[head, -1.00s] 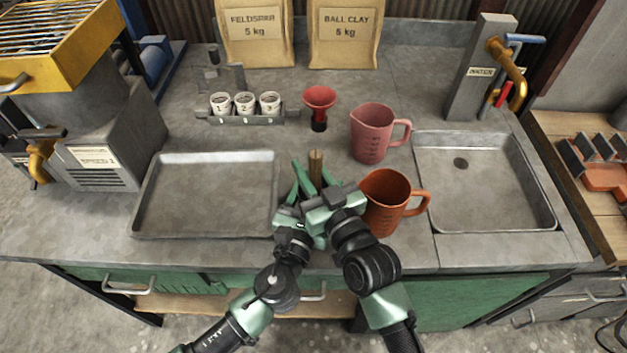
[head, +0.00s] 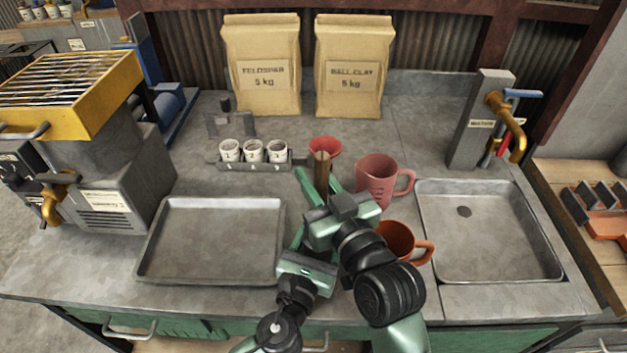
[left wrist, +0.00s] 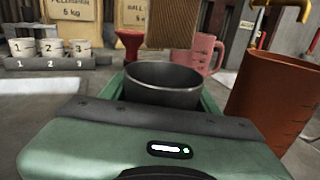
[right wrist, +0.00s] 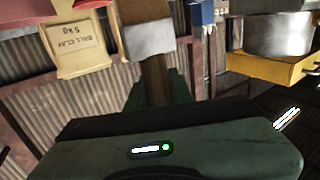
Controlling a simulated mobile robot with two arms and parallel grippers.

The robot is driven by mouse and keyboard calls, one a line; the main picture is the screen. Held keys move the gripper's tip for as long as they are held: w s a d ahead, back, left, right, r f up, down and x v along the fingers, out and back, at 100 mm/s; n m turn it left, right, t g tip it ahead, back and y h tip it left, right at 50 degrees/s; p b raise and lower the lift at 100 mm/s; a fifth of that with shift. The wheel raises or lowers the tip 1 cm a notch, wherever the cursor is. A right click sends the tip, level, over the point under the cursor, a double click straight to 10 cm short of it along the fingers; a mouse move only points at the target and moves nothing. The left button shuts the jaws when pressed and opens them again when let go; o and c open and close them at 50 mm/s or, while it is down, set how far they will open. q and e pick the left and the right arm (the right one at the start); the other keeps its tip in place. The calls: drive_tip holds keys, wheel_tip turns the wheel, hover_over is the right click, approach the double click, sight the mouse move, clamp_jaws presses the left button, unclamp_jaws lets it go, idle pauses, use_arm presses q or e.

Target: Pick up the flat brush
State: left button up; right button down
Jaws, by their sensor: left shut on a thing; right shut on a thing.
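The flat brush stands upright in my right gripper (head: 322,192), which is shut on its wooden handle (head: 321,166). In the right wrist view, which is upside down, its handle (right wrist: 155,82) runs to a silver ferrule (right wrist: 150,42) and brown bristles (right wrist: 145,11), so the bristles point down. My left gripper (head: 303,238) is lower and is shut on a dark round cup (left wrist: 163,84). The brush bristles (left wrist: 172,22) show above the cup in the left wrist view, apart from it. In the head view the cup and bristles are hidden behind my grippers.
An orange jug (head: 398,240) stands close right of my grippers, with a pink jug (head: 376,180) and red funnel (head: 325,147) behind. A rack (head: 253,163) holds numbered cups. An empty tray (head: 150,238) lies left; a sink (head: 490,245) is right.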

use_arm(q)
drive_tip(key=shift+r+p, duration=0.7)
drive_tip(key=shift+r, duration=0.35)
drive_tip(key=o, duration=1.7)
drive_tip(key=shift+o, duration=0.2)
drive_tip(key=shift+s+f, duration=0.1)
drive_tip(key=shift+s+a, duration=0.1)
drive_tip(key=shift+s, duration=0.2)
drive_tip(key=v, duration=1.1)
drive_tip(key=shift+s, duration=0.1)
